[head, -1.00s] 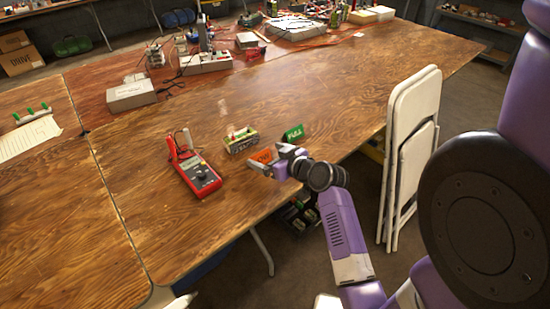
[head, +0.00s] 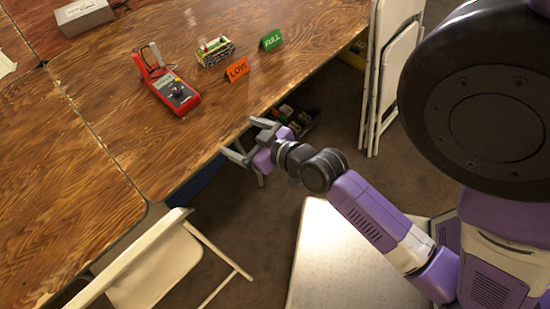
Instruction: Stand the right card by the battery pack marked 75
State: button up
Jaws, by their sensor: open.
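An orange card marked LOW (head: 237,70) stands folded like a tent on the wooden table. A green card marked FULL (head: 271,40) stands to its right and farther back. My gripper (head: 244,141) is open and empty, off the table's front edge and apart from both cards.
The wooden table (head: 95,120) is clear to the left of the multimeter. A grey box (head: 84,17) sits at the back left. A cream folding chair (head: 150,270) stands at the front left, and white folded chairs (head: 390,70) stand at the right.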

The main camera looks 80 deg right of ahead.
jog(key=s+a+r+n+t+y, duration=0.1)
jog(key=s+a+r+n+y, duration=0.1)
jog(key=s+a+r, duration=0.3)
jog(key=s+a+r+n+t+y, duration=0.2)
jog(key=s+a+r, duration=0.3)
jog(key=a, duration=0.7)
jog(key=shift+s+r+n+y, duration=0.3)
jog(key=shift+s+n+y, duration=0.3)
jog(key=shift+s+y, duration=0.3)
jog(key=shift+a+r, duration=0.1)
jog(key=shift+r+p, duration=0.75)
jog(key=shift+p, duration=0.1)
